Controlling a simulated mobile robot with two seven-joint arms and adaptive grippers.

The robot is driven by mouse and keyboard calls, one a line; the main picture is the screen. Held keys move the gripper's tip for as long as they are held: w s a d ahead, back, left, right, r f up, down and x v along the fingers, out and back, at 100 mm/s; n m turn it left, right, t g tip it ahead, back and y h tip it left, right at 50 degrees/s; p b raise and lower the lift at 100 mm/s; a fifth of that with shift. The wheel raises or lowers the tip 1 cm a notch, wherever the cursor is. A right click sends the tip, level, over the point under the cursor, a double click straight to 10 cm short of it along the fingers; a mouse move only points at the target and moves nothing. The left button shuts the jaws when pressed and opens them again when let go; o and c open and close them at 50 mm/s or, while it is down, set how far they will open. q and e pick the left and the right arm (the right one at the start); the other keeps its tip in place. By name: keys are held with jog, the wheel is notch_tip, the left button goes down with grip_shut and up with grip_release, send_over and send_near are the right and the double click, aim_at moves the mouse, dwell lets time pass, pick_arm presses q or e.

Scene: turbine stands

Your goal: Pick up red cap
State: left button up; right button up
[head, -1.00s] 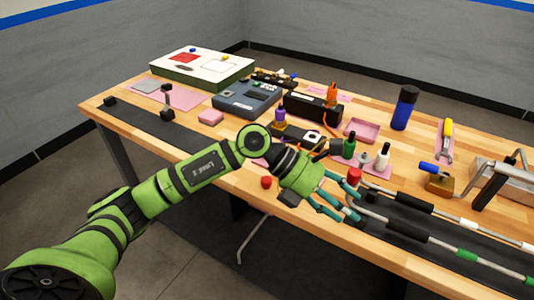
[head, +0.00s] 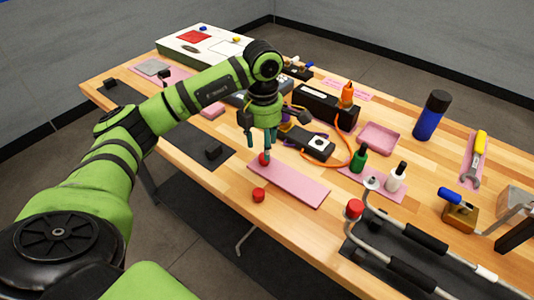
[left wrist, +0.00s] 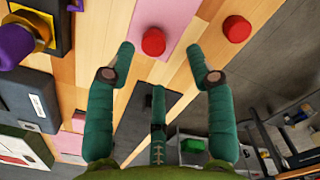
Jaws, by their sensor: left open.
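One small red cap (head: 264,158) lies at the left end of a pink mat (head: 290,186), partly hidden by my left gripper (head: 259,150). A second red cap (head: 258,195) stands on bare wood by the front edge. A third red cap (head: 355,208) tops a fitting at the bent-rod assembly. My left gripper points down over the mat's left end, open and empty. In the left wrist view, the mat's cap (left wrist: 153,42) shows between the spread fingertips (left wrist: 160,56), and the second cap (left wrist: 237,28) lies to the right. I cannot tell the exact height of the fingers. My right gripper is out of view.
A black device with an orange cable (head: 318,146) stands right of the gripper. Green (head: 359,157) and white (head: 396,177) bottles, a pink tray (head: 379,137) and a blue bottle (head: 431,115) are farther right. Bent rods (head: 420,240) occupy the front right.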

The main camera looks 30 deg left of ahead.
pick_arm(q)
jog(key=shift+f+p, duration=0.35)
jog(key=shift+f, duration=0.1)
jog(key=f, duration=0.2)
jog(key=p, duration=0.1)
jog(key=shift+w+a+f, duration=0.1)
jog(key=shift+w+f, duration=0.15)
jog(key=shift+f, duration=0.15)
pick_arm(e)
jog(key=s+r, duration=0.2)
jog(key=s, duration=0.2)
pick_arm(q)
jog(key=shift+w+f, duration=0.1)
jog(key=shift+f, duration=0.6)
jog(key=c, duration=0.9)
jog(key=shift+r+b, duration=0.3)
jog(key=shift+r, duration=0.3)
notch_tip(320, 180, up, 3)
jog(key=shift+w+f+b, duration=0.1)
jog(key=shift+b, duration=0.6)
jog(key=d+r+b, duration=0.2)
jog(key=d+r, duration=0.5)
jog(key=d, duration=0.4)
jog(key=shift+s+d, duration=0.35)
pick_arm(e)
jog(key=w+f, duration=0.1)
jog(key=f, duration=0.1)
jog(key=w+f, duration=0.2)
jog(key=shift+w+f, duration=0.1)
